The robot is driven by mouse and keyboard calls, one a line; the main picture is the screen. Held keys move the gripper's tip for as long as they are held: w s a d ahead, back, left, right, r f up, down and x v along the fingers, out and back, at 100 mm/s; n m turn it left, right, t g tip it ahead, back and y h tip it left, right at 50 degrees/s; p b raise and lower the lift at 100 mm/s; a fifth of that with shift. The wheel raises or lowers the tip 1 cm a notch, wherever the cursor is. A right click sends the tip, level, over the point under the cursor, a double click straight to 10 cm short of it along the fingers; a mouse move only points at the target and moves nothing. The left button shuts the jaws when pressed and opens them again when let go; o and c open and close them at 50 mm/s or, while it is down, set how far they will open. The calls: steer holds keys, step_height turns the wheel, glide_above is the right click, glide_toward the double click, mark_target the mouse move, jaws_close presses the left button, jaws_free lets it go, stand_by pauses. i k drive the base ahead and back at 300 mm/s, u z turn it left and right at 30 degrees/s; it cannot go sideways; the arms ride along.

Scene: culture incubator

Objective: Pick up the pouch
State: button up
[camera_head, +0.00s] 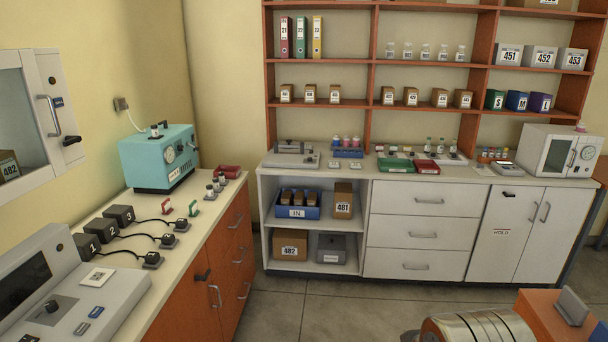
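I cannot pick out a pouch with certainty. A small dark red item (229,171) lies at the back end of the left counter, too small to tell whether it is a pouch or a tray. On the back counter are a flat green item (396,166) and a flat red item (427,167), which look like shallow trays. My gripper's fingers are not in view. Orange and ribbed metal parts at the bottom right look like my own body.
The left counter (150,212) carries a teal incubator (158,158), black numbered boxes (119,215) with cables, and a grey console (65,290). The back counter has drawers (415,228), an open shelf with boxes, and a white oven (558,152). The tiled floor (340,318) between is clear.

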mark_target(352, 165)
steer(key=i, duration=2)
steer(key=z, duration=0.25)
steer(key=i, duration=1)
steer(key=z, duration=0.05)
